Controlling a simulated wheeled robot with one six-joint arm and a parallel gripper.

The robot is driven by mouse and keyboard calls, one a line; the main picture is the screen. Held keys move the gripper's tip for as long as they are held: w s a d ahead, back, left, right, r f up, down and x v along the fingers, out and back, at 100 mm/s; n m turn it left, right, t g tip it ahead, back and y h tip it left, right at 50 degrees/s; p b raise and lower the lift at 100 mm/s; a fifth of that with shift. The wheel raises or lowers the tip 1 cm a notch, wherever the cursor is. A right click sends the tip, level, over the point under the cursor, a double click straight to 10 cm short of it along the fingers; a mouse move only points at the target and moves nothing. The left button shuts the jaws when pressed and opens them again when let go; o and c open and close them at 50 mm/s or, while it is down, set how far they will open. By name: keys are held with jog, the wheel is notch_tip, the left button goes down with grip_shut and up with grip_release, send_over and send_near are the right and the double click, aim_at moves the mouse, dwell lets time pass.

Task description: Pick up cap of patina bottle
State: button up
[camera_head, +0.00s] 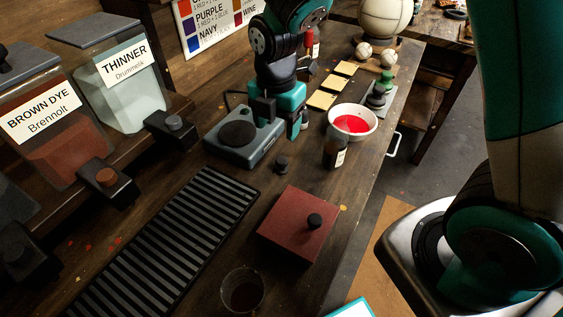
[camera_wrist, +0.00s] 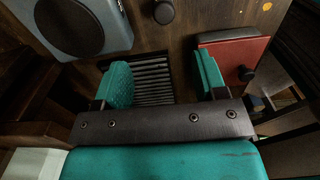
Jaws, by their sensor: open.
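A small black cap (camera_head: 281,163) lies loose on the wooden bench, right of the grey scale. It also shows at the top of the wrist view (camera_wrist: 163,12). A dark brown bottle (camera_head: 335,151) with a pale label stands right of the cap; the label is too small to read, so I cannot tell if it is the patina bottle. My gripper (camera_head: 279,117) is above the scale area, behind the cap in the head view. In the wrist view, its teal finger pads (camera_wrist: 163,80) are wide apart with nothing between them.
The grey scale (camera_head: 243,137) stands left of the cap. A red box (camera_head: 300,229) with a black knob sits in front, beside a slatted black grate (camera_head: 160,245) and a glass (camera_head: 242,291). A white bowl (camera_head: 364,136) of red liquid stands behind the bottle.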

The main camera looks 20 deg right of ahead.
aim_at(282, 160)
notch_tip(282, 160, down, 7)
jog(key=shift+f, duration=0.1)
jog(key=shift+s+d+f+p, duration=0.15)
jog(key=shift+f+p, duration=0.3)
jog(key=shift+f, duration=0.9)
jog(key=shift+s+d+f+p, duration=0.1)
jog(key=shift+d+f+p, duration=0.25)
jog(key=shift+f, duration=0.95)
jog(key=shift+a, duration=0.1)
jog(key=c, duration=1)
